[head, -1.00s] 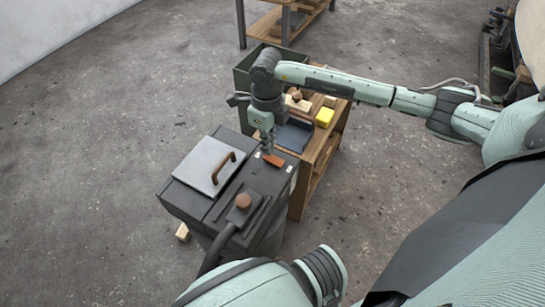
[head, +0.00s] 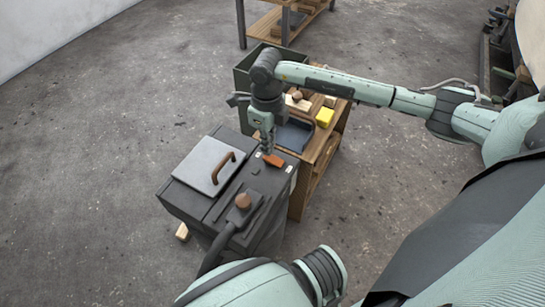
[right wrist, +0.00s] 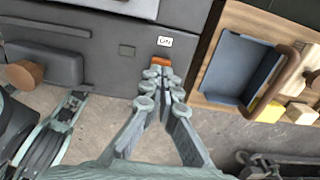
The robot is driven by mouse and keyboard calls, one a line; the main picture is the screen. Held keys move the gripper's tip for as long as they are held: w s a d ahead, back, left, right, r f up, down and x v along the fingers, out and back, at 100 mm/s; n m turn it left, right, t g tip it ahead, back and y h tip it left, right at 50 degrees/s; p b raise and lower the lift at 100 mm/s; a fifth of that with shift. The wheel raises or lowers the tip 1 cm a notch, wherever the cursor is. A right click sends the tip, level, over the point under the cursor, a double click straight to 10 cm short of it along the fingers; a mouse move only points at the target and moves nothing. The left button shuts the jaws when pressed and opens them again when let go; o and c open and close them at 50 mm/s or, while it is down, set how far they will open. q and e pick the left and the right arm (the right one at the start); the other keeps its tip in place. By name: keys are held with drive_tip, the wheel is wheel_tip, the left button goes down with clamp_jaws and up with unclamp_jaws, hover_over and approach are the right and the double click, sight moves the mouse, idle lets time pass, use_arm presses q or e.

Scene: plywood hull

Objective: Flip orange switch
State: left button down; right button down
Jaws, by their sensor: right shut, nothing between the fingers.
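The orange switch (head: 273,160) is on the top of a dark grey machine (head: 255,178). In the right wrist view the orange switch (right wrist: 161,61) lies just beyond my fingertips, next to a white label (right wrist: 165,41) reading ON. My right gripper (head: 267,149) points down at the switch from above, with its fingers together and empty. In the right wrist view the right gripper (right wrist: 157,74) partly overlaps the near side of the switch; I cannot tell whether they touch.
The machine has a pale lid (head: 204,165) with a brown handle and a round wooden knob (head: 243,200). Beside it, a wooden bench (head: 322,150) holds a blue-grey tray (right wrist: 236,68), a yellow block (head: 324,117) and wooden pieces. Open floor lies to the left.

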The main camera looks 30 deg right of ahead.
drive_tip(key=shift+f+b, duration=0.85)
drive_tip(key=shift+f, duration=0.25)
idle(0.3)
drive_tip(key=shift+r+p, duration=2.4)
drive_tip(key=shift+r, duration=1.15)
drive_tip(key=shift+f, duration=0.1)
